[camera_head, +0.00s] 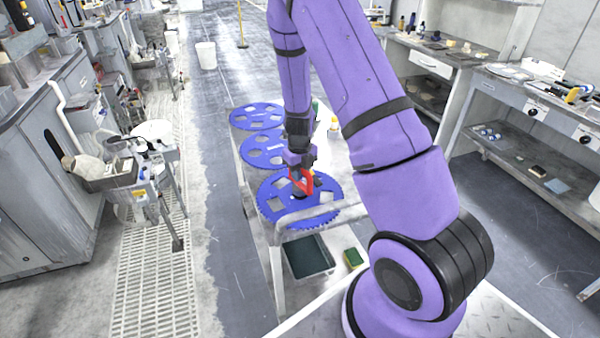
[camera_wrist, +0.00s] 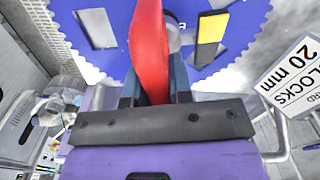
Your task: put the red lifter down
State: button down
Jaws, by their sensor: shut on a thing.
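The red lifter (camera_head: 304,182) is between the fingers of my gripper (camera_head: 300,172), above the nearest blue toothed platen (camera_head: 275,207). In the wrist view the red lifter (camera_wrist: 150,45) stands up between the dark fingers of my gripper (camera_wrist: 156,80), which is shut on it. The blue platen (camera_wrist: 235,45) lies beyond it, with square openings. A dark round piece sits near the platen's middle, partly hidden by the lifter. I cannot tell whether the lifter touches the platen.
Two more blue platens (camera_head: 257,116) (camera_head: 262,148) lie farther back on the narrow table. A grey tub (camera_head: 308,258) and a green-yellow sponge (camera_head: 354,258) are at the near end. A sign reading "20 mm" (camera_wrist: 295,75) shows at right in the wrist view.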

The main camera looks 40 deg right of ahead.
jog(key=c, duration=1)
grip_release()
jog(key=shift+f, duration=0.1)
